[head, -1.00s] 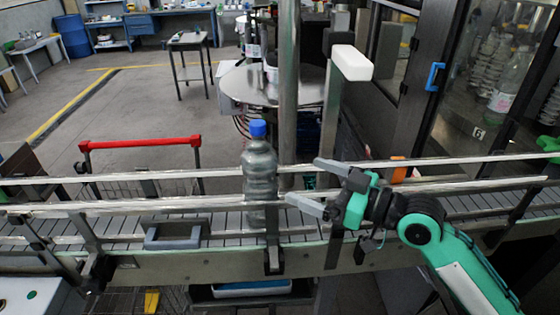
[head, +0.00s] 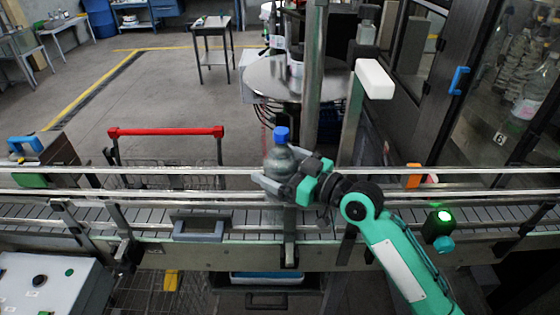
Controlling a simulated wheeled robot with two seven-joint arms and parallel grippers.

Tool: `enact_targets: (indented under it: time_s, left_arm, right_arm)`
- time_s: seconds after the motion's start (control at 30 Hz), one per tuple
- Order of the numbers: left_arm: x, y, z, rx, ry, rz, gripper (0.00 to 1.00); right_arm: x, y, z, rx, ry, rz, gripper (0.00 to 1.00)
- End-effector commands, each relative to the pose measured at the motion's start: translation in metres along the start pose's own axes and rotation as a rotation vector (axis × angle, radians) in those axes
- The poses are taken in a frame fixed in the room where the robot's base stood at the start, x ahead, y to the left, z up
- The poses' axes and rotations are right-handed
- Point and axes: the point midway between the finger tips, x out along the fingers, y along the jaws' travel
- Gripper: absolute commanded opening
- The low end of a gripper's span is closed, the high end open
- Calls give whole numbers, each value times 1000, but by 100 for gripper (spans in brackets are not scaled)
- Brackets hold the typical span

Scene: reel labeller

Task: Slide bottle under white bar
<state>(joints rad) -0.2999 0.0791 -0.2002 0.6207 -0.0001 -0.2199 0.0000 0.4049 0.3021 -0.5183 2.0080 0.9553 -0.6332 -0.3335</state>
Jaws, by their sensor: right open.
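The clear bottle with a blue cap (head: 281,135) stands upright on the conveyor (head: 130,220), between its metal guide rails. My right gripper (head: 282,172) is at the bottle's upper body, coming from the right. Its jaws are open, with one finger in front of the bottle and the other partly hidden behind it. Whether they touch the bottle is unclear. The gripper and the rails hide parts of the bottle. The white bar (head: 374,79) sits on a post to the right of the bottle and higher up. My left gripper is not in view.
Metal guide rails (head: 440,175) run along the conveyor. A round metal table (head: 270,82) and machine posts stand behind the bottle. A red-handled cart (head: 166,131) is behind the belt at left. A grey frame (head: 198,228) sits at the belt's front edge.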

Motion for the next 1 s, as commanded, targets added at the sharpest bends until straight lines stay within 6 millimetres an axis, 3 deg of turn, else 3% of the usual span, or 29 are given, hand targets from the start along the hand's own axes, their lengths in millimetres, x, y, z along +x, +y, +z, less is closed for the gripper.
enact_targets:
  time_s: [0.2,0.63,1.0]
  left_arm:
    - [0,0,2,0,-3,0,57]
    - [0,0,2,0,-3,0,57]
    - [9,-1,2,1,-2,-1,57]
  right_arm:
    - [0,0,0,0,0,0,97]
    - [0,0,0,0,0,1,12]
    - [-13,10,2,-3,0,2,12]
